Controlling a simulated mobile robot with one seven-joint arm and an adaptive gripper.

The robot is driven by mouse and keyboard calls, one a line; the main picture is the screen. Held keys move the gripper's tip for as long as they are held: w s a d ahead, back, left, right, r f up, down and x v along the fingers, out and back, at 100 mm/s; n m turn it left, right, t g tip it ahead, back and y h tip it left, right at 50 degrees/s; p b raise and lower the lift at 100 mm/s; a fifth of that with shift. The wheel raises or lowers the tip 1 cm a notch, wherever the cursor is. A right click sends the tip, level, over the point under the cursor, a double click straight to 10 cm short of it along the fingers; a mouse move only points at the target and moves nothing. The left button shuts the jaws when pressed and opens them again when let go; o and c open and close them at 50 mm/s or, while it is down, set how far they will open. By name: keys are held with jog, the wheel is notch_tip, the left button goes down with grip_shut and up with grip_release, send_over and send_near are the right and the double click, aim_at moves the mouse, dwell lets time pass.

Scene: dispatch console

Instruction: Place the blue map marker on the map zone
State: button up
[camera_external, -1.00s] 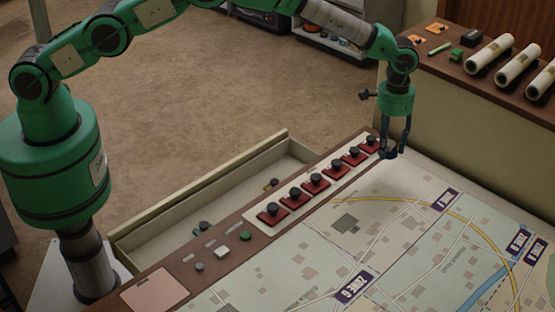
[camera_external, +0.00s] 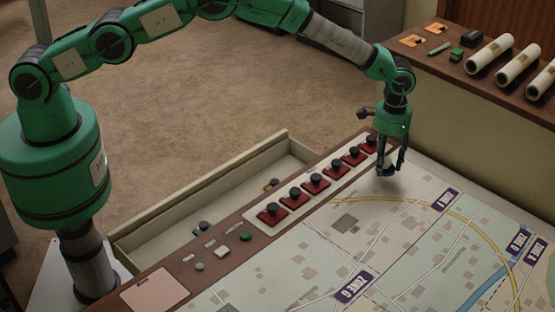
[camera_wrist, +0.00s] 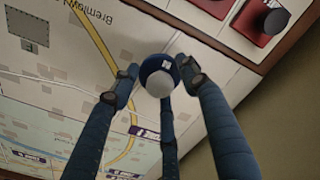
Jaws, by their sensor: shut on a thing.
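My gripper (camera_external: 390,166) is low over the far corner of the map table, beside the end of the row of red switches. In the wrist view my gripper (camera_wrist: 160,85) has its dark fingers shut around the blue map marker (camera_wrist: 151,67), a round blue piece with a pale grey knob. In the external view the marker is too small and dark to make out clearly between the fingertips. The map (camera_external: 420,260) lies flat below, with purple zone labels; its zone 1 label (camera_external: 445,200) is nearest my gripper. I cannot tell whether the marker touches the surface.
A row of red switches with black knobs (camera_external: 315,183) runs along the console edge. An open drawer (camera_external: 205,205) holds small pieces. A side shelf (camera_external: 440,70) carries rolled maps (camera_external: 490,53). The map's middle is clear.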

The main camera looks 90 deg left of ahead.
aim_at(385, 171)
jog(key=shift+f, duration=1.85)
jog(key=shift+f, duration=0.2)
jog(key=o, duration=1.2)
jog(key=shift+c, duration=0.2)
jog(key=shift+r, duration=0.15)
notch_tip(385, 171, up, 12)
jog(key=shift+r, duration=0.1)
jog(key=shift+r, duration=0.1)
